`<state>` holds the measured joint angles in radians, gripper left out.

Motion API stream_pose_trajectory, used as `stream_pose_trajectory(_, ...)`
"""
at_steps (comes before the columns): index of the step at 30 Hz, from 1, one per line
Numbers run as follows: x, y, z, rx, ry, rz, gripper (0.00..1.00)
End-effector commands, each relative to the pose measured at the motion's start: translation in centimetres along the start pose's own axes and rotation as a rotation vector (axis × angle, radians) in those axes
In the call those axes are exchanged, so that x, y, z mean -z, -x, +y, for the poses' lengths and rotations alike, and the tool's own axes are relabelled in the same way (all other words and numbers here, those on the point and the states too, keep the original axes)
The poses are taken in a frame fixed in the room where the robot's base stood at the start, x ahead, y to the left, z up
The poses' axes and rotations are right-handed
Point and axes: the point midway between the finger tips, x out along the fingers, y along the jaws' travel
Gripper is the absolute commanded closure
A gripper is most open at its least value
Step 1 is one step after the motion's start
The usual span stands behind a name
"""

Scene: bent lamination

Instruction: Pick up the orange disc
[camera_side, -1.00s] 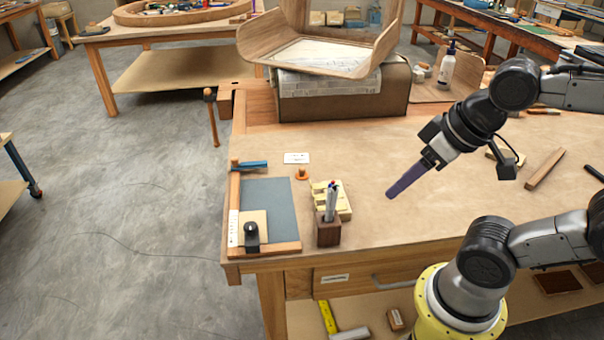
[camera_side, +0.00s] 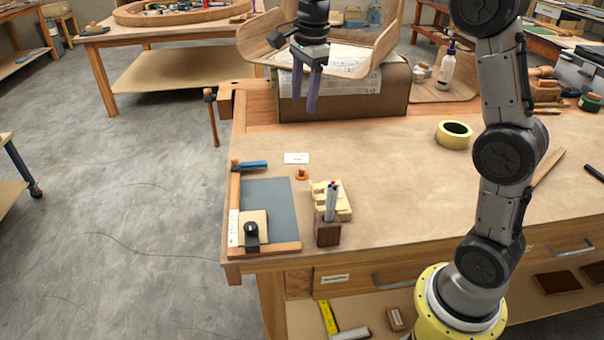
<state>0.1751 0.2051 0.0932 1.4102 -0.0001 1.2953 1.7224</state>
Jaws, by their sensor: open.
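The orange disc (camera_side: 302,175) is small and lies on the bench top, just behind the grey-blue mat and below the white card in the picture. A small knob or raised middle seems to show on it. My gripper (camera_side: 304,98) is at the back of the bench, in front of the bent wood piece and its block. Its two purple fingers point down and are apart, with nothing between them. It is well above and behind the disc, not touching it.
A grey-blue mat (camera_side: 268,205) in a wooden frame lies in front of the disc. A pen holder (camera_side: 327,232) and pale wood blocks (camera_side: 343,208) stand to the right. A white card (camera_side: 296,158) lies behind. A yellow tape roll (camera_side: 454,134) sits farther right; the middle bench is clear.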

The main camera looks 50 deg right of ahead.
Motion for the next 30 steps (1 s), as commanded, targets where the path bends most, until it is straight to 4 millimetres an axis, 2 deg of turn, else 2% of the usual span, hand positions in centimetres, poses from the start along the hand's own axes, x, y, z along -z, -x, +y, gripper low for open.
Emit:
stream_pose_trajectory(1, 0.4, -1.8, -1.3, -0.03, -0.018, 0.006, 0.44)
stream_pose_trajectory(3, 0.9, -3.8, -2.5, -0.059, -0.03, 0.012, 0.44)
stream_pose_trajectory(7, 1.7, -6.8, -3.1, -0.111, -0.046, 0.021, 0.44)
stream_pose_trajectory(14, 2.4, -9.7, -2.8, -0.141, -0.057, 0.025, 0.44)
stream_pose_trajectory(24, 2.4, -15.5, -1.9, -0.139, -0.055, 0.025, 0.44)
stream_pose_trajectory(30, 2.4, -16.7, -1.8, -0.137, -0.055, 0.025, 0.44)
